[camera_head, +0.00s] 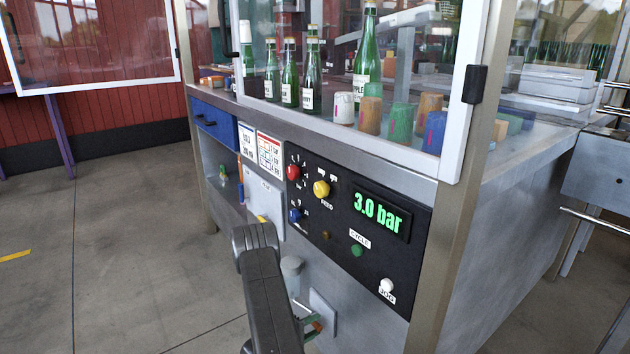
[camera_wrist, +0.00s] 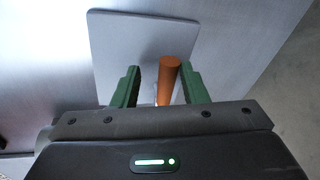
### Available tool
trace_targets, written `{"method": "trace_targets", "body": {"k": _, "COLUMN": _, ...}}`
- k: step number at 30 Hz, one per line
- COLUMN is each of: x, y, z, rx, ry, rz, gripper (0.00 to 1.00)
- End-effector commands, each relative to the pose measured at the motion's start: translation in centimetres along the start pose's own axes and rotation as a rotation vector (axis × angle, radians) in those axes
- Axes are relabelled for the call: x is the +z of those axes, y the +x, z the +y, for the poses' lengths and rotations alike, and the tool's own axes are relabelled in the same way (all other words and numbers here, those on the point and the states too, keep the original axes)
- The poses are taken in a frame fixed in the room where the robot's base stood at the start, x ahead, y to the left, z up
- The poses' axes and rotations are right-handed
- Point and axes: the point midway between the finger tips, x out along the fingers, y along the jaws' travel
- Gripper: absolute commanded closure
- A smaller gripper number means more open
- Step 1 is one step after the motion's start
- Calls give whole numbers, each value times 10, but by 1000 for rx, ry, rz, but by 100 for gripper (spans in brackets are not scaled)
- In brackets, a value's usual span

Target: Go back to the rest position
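My gripper (camera_wrist: 160,88) shows in the wrist view with its two green fingers spread apart. An orange-brown rod or handle (camera_wrist: 169,78) stands between them, nearer the right finger. Whether that finger touches it I cannot tell. A pale square plate (camera_wrist: 142,45) on the metal panel lies behind it. In the camera_head view my dark arm reaches down in front of the machine's lower front. My gripper is mostly hidden behind the arm there, low beside a pale plate (camera_head: 323,313).
The machine's control panel (camera_head: 335,262) has knobs, buttons and a display (camera_head: 381,213) reading 3.0 bar. Above it, behind glass, green bottles (camera_head: 290,80) and coloured cylinders stand on a shelf. A blue drawer (camera_head: 214,124) is at left. The floor (camera_head: 110,230) at left is clear.

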Motion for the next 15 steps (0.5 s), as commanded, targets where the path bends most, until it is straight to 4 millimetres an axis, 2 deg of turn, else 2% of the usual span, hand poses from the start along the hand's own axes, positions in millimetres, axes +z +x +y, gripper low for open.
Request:
{"method": "trace_targets", "body": {"k": 1, "x": -2, "y": -13, "z": 1, "rx": 1, "ry": -3, "rz": 8, "gripper": 61}}
{"method": "trace_targets", "body": {"k": 3, "x": -1, "y": -24, "z": 1, "rx": 2, "ry": -3, "rz": 8, "gripper": 61}}
{"method": "trace_targets", "body": {"k": 15, "x": -1, "y": -86, "z": 0, "rx": 2, "ry": 0, "rz": 7, "gripper": 61}}
